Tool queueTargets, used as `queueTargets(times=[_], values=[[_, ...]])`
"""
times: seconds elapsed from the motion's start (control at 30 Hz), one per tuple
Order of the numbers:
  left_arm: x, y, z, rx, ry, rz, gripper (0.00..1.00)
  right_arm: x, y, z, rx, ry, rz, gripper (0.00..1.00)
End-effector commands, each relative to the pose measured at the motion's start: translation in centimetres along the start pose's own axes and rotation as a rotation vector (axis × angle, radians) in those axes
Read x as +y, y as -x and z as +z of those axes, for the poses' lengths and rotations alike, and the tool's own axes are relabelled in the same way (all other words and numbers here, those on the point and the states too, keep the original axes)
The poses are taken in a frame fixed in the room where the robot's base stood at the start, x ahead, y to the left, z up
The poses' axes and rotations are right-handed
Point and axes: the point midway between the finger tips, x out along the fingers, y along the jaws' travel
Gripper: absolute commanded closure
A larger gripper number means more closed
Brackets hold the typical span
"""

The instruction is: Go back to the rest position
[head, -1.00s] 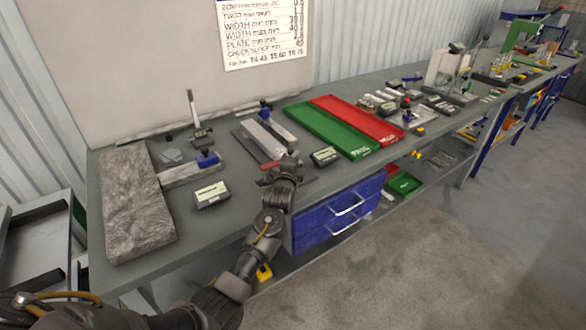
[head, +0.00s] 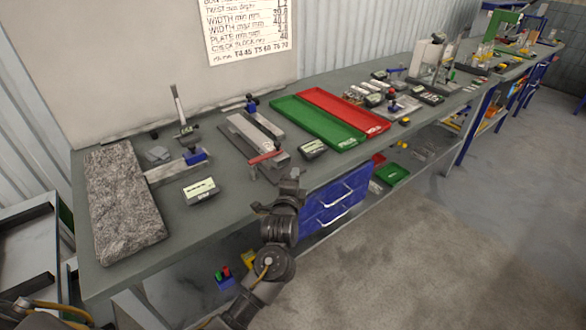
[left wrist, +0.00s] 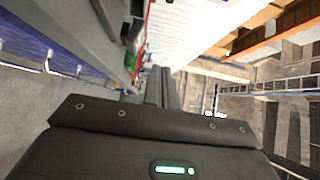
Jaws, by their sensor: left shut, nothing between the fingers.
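My left gripper (head: 290,182) shows at the front edge of the workbench (head: 225,222) in the head view, above the blue drawers. Its fingers are shut and empty, and they also show together in the left wrist view (left wrist: 162,88). The red-handled tool (head: 265,157) lies on the bench beyond it, apart from the fingers as far as the view shows. My right gripper is in neither view.
A grey stone slab (head: 122,205), small dark display boxes (head: 201,191), a green tray (head: 318,122) and a red tray (head: 346,111) lie on the bench. Blue drawers (head: 335,200) hang below its front edge. The floor (head: 440,255) at right is clear.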

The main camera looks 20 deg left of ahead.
Motion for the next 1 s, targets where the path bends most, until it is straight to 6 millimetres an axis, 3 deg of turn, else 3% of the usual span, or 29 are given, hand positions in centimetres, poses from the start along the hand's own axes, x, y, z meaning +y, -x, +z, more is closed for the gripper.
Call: queueTargets(times=[0.43, 0.57, 0.63, 0.7, 0.8, 0.87, 1.0], values=[[0.0, 0.8, -0.2, 0.000, 0.021, 0.001, 1.00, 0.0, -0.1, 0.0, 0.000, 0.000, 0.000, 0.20], [-0.2, 0.8, -0.4, 0.008, 0.179, -0.008, 1.00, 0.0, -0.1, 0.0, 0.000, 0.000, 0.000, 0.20], [1.4, 0.5, -1.2, 0.029, 0.317, 0.017, 1.00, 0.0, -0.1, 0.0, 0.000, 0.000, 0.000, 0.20], [5.2, -0.1, -2.1, 0.047, 0.469, 0.085, 1.00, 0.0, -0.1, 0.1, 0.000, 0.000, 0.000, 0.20], [13.6, 0.7, -2.6, 0.031, 0.669, 0.240, 1.00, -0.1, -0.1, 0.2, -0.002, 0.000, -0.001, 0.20], [18.4, 1.9, -2.5, 0.006, 0.756, 0.327, 1.00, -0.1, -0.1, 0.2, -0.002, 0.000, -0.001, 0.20], [29.0, 6.4, -1.2, -0.091, 0.915, 0.522, 1.00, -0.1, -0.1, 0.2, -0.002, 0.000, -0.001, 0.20]])
